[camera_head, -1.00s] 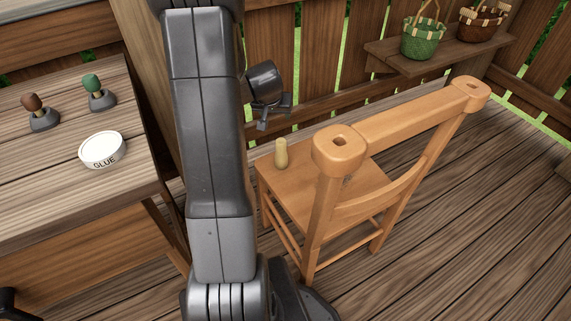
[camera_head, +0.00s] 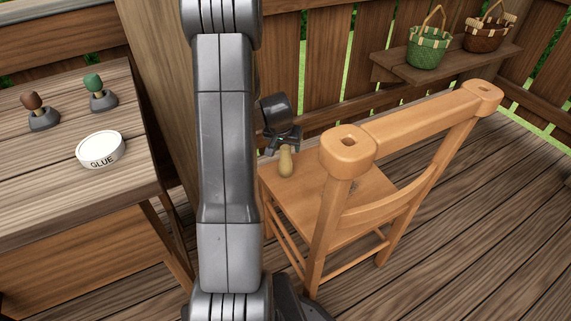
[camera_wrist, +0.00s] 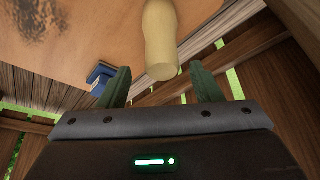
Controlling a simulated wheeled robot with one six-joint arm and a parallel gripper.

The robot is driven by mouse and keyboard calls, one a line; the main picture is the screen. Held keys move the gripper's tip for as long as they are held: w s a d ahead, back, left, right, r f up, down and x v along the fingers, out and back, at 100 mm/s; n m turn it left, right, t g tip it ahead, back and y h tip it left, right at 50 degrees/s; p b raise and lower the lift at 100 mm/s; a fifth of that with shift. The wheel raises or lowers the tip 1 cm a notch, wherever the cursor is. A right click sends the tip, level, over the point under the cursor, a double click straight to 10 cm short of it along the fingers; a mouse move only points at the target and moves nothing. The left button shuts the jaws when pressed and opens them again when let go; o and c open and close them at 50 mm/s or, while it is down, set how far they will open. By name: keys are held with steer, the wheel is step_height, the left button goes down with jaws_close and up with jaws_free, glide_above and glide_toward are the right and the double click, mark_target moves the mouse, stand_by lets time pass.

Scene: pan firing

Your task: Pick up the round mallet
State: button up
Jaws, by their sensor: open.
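The round mallet is a pale yellow wooden piece (camera_head: 286,164) standing upright on the seat of the wooden chair (camera_head: 309,197). In the wrist view the mallet (camera_wrist: 161,38) shows large at the top centre, with one rounded end near the gap between my fingertips. My gripper (camera_head: 281,143) is just behind and above the mallet in the head view. In the wrist view my gripper (camera_wrist: 162,80) has its two dark green fingers spread apart, with nothing held. The mallet's end appears roughly centred between them; I cannot tell whether they touch it.
The chair's tall backrest (camera_head: 420,120) rises right of the mallet. Baskets (camera_head: 429,48) stand on a shelf at back right. A small blue object (camera_wrist: 101,75) shows in the wrist view.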

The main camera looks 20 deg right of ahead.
steer(key=x, duration=0.3)
steer(key=b+x, duration=0.1)
steer(key=shift+a+f, duration=0.15)
steer(key=shift+f, duration=0.25)
steer(key=shift+r, duration=0.1)
jaws_close()
step_height(320, 180, up, 10)
steer(key=p, duration=0.3)
